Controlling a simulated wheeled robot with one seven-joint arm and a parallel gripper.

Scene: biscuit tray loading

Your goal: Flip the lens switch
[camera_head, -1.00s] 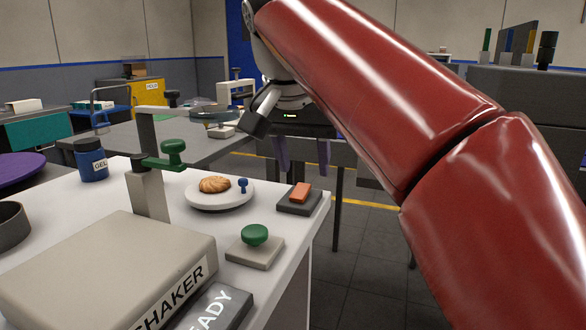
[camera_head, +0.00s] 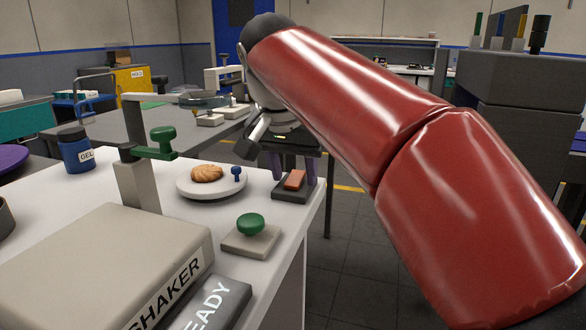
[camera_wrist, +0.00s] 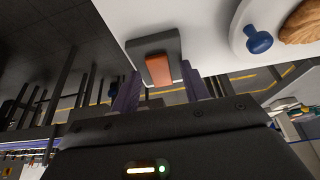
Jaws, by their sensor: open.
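An orange rocker on a dark grey base, which looks like the switch (camera_head: 295,180), sits at the right edge of the white table. It also shows in the wrist view, the orange rocker (camera_wrist: 158,70) lying between my fingers. Its rocker looks tilted on the base. My gripper (camera_head: 292,177) is open, with its purple fingers at either side of the switch, at its far side in the head view. In the wrist view my gripper (camera_wrist: 160,72) has nothing held between its fingers. I cannot tell whether a finger touches the switch.
A white plate (camera_head: 187,188) with a biscuit (camera_head: 207,173) and a blue knob (camera_head: 236,173) lies left of the switch. A green button (camera_head: 251,224) stands nearer. A shaker box (camera_head: 100,265) and a stand with a green knob (camera_head: 162,140) are further left. Floor lies open right of the table.

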